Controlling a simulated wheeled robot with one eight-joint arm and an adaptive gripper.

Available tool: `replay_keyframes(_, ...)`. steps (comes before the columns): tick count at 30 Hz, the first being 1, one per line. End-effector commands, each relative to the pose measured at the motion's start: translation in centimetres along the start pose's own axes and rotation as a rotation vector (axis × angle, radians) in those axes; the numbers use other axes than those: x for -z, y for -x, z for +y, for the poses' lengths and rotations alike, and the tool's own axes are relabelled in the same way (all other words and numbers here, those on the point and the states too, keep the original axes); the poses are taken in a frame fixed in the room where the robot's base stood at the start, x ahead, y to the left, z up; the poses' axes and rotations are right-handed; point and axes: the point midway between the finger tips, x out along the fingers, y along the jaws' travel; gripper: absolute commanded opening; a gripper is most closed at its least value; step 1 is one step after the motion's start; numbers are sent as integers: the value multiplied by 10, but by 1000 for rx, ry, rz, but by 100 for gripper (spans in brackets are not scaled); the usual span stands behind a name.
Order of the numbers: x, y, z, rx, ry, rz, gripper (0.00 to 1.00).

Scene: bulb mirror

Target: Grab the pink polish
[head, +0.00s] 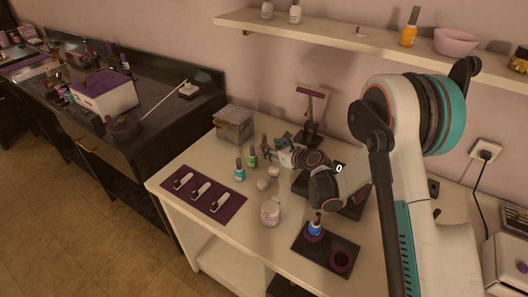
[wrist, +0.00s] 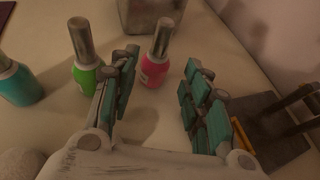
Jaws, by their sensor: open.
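The pink polish (wrist: 155,68) is a bright pink bottle with a grey metallic cap. It stands upright on the table in the wrist view, just beyond my fingertips and nearer the left finger. My gripper (wrist: 160,62) is open, its teal-padded fingers apart with nothing held between them. In the head view my gripper (head: 283,148) is low over the table, at the back of the bottle group. The pink bottle is small and hard to make out there, close by the fingers.
A green polish (wrist: 88,68) stands left of my left finger, and a teal polish (wrist: 18,84) farther left. A grey box (head: 234,126) is behind the bottles. A dark stand (head: 311,112) is to the right. White jars (head: 270,212) stand in front.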

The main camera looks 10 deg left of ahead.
Motion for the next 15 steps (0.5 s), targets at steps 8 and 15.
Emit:
replay_keyframes(8, 1, -18, 0, 0, 0, 0, 44)
replay_keyframes(15, 2, -53, 0, -1, 1, 0, 44)
